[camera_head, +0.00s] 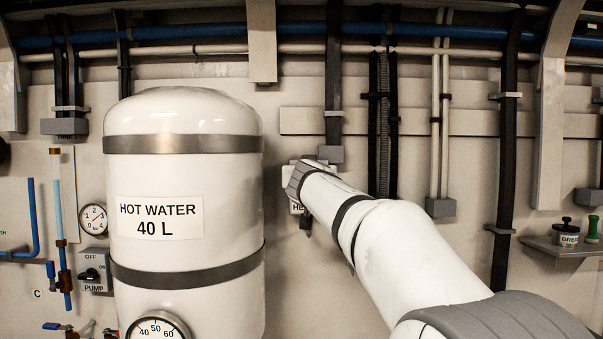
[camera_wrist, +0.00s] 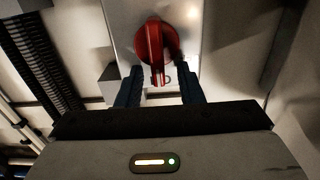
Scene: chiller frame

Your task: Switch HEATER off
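The HEATER switch shows in the wrist view as a red rotary knob (camera_wrist: 153,40) on a pale plate (camera_wrist: 118,22). Its grip bar runs roughly up and down in that picture. My gripper (camera_wrist: 159,72) is open, with one dark blue finger on each side of the knob's lower end. I cannot tell whether either finger touches the knob. In the head view my arm reaches to the heater box and hides most of it. Only part of its label (camera_head: 296,208), reading "HE", shows. The knob's ON and OFF marks are not readable.
A white hot water tank (camera_head: 185,175) stands close left of the heater box. A PUMP switch (camera_head: 93,272) and a gauge (camera_head: 93,218) are further left. Conduits (camera_head: 385,130) run down the wall behind my arm. A small shelf (camera_head: 560,246) with containers is at the right.

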